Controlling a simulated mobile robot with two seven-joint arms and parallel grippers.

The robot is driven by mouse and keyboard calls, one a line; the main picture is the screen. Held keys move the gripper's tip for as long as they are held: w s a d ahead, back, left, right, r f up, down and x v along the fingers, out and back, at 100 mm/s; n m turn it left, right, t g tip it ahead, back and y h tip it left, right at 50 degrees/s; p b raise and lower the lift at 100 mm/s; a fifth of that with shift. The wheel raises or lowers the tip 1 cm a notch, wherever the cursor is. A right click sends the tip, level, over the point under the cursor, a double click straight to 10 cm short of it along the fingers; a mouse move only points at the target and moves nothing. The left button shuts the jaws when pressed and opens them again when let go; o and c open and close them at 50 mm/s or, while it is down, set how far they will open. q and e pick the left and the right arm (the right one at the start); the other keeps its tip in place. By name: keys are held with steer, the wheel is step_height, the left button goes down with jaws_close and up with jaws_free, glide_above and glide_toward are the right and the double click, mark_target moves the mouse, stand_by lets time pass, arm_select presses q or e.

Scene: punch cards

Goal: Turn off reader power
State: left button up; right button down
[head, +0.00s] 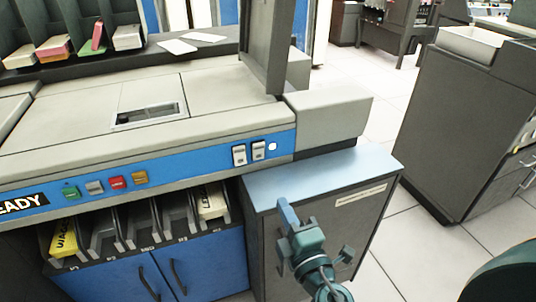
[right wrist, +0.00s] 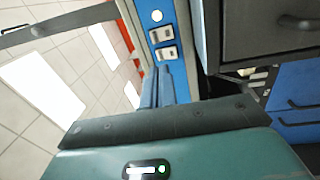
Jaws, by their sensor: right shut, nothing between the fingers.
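Two white rocker switches, a left one (head: 239,155) and a right one (head: 258,150), sit side by side on the blue front panel (head: 205,163) of the grey machine. A round white light (head: 272,146) is just right of them. Their labels are too small to read, and I cannot tell which way each rocker is tipped. My right gripper (head: 287,208) is shut and empty, below and right of the switches. In the right wrist view its blue fingers (right wrist: 163,75) point toward the panel, apart from it, with both switches (right wrist: 161,33) (right wrist: 165,52) beyond. My left gripper is out of view.
A blue-topped cabinet (head: 330,170) stands behind my right gripper. Green, grey, red and yellow buttons (head: 117,182) are further left on the panel. Card slots (head: 145,228) and blue doors (head: 195,262) lie below. A dark cabinet (head: 460,120) stands right, across open tiled floor.

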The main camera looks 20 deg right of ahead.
mark_target(258, 148)
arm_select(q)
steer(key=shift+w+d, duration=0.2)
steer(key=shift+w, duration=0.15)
arm_select(e)
steer(key=shift+w+d+r+n, duration=0.15)
steer(key=shift+w+n, duration=0.15)
steer(key=shift+w, duration=0.15)
